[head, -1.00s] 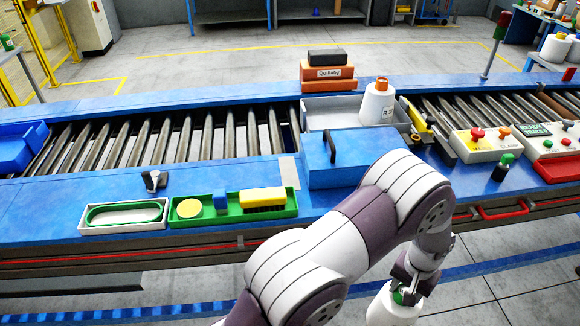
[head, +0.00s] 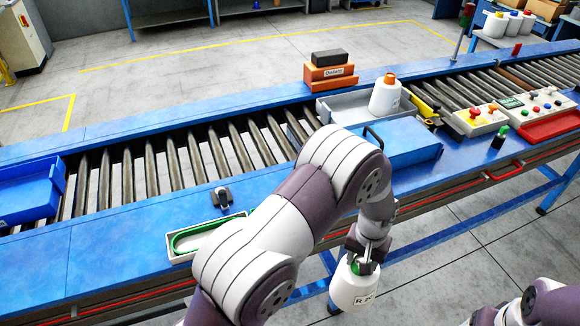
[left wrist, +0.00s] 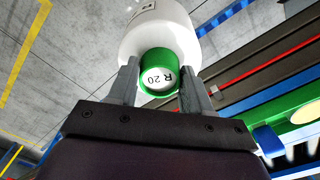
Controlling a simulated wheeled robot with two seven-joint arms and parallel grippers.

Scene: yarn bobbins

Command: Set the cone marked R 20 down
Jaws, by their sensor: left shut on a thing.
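The cone marked R 20 (head: 352,289) is white with a green top. It hangs upright in my left gripper (head: 364,262), in front of the conveyor's near side and over the floor.
A white cone with an orange top (head: 386,98) stands in a grey tray (head: 342,113) on the conveyor. A blue box (head: 410,140) sits in front of it. A blue bin (head: 30,190) is at left. Button boxes (head: 478,119) and a red tray (head: 553,126) are at right.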

